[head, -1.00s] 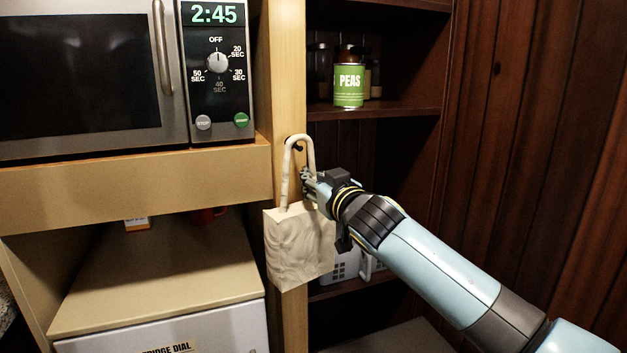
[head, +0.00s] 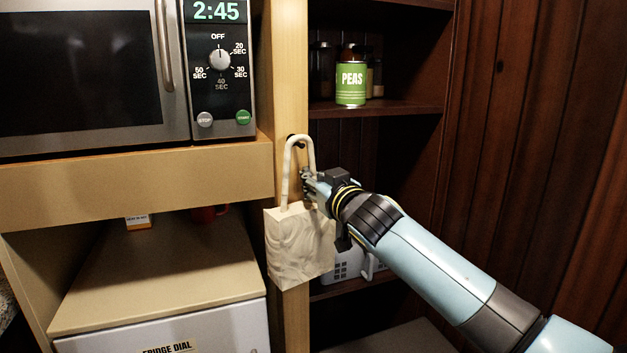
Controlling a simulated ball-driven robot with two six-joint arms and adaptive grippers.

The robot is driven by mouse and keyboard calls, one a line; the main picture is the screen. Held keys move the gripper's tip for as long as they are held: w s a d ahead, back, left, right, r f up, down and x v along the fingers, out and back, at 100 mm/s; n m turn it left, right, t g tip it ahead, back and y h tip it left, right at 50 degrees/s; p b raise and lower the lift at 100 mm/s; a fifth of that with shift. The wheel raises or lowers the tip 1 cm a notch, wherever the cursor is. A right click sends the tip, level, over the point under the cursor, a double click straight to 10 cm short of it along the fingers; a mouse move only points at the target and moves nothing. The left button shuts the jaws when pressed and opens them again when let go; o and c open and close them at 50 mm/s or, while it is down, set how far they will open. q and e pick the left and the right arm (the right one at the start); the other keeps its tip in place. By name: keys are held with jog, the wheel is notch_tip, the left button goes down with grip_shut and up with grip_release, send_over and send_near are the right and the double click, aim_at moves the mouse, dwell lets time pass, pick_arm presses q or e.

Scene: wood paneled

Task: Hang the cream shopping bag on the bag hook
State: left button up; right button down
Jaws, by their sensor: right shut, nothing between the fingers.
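The cream shopping bag (head: 300,247) hangs upright against the light wooden post, its handle loop rising above it. The dark bag hook (head: 297,141) on the post shows inside the top of the loop, and the loop appears to rest over it. My right gripper (head: 307,180) is shut at the right side of the handle, just above the bag's body. Its fingers overlap the handle's right strand in the picture, and their tips are hard to make out. My left gripper is not in view.
A microwave (head: 90,75) stands on a wooden shelf at left, above a white fridge (head: 165,335). A green peas can (head: 351,84) stands on the dark shelf right of the post. A white basket (head: 350,264) sits lower, partly behind my right arm. Dark panelling closes off the right.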

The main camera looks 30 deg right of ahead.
jog(key=shift+f, duration=0.15)
dwell(0.6)
jog(key=c, duration=1.4)
grip_release()
